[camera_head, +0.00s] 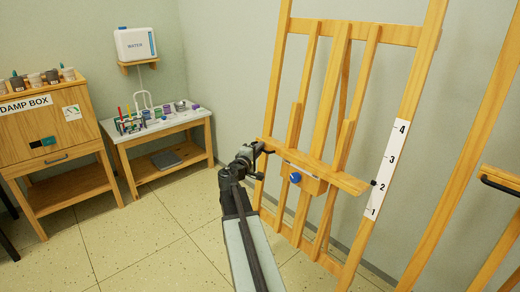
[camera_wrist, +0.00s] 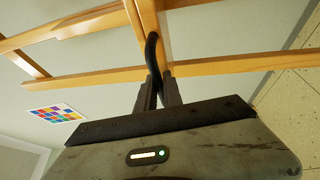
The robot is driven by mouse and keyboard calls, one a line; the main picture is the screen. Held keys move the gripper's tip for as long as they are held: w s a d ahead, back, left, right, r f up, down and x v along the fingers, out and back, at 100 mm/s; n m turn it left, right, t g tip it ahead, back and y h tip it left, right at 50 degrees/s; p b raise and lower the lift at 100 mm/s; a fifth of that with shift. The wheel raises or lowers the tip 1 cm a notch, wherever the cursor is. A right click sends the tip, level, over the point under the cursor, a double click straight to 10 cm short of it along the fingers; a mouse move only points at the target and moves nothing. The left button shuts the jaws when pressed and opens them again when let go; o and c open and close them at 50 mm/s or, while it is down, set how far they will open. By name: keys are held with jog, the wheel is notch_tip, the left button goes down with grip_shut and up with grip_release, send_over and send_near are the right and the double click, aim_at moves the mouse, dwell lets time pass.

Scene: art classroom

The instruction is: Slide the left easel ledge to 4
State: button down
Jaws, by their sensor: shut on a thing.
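The left easel's wooden ledge (camera_head: 345,181) runs across the easel, with a blue knob (camera_head: 295,177) on the block below it. A white scale strip (camera_head: 386,168) marked 1 to 4 is on the right upright. The ledge's black pointer (camera_head: 374,183) is at about 2. My gripper (camera_head: 262,151) is at the left end of the ledge. In the wrist view its two dark fingers (camera_wrist: 158,92) are shut on the curved black handle (camera_wrist: 152,50). Where the handle joins the ledge is partly hidden.
A second easel with its own black handle (camera_head: 498,186) stands at the far right. A work table (camera_head: 170,134) with art supplies and a wooden damp box (camera_head: 50,135) are at the left. The speckled floor (camera_head: 150,235) in front is open.

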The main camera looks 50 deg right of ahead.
jog(key=d+r+p, duration=0.1)
jog(key=r+p, duration=0.8)
jog(key=r, duration=0.1)
jog(key=d+r+p, duration=0.2)
jog(key=r+p, duration=0.8)
jog(key=shift+d, duration=0.25)
jog(key=c, duration=1.5)
grip_release()
jog(key=shift+s, duration=0.1)
jog(key=shift+a, duration=0.15)
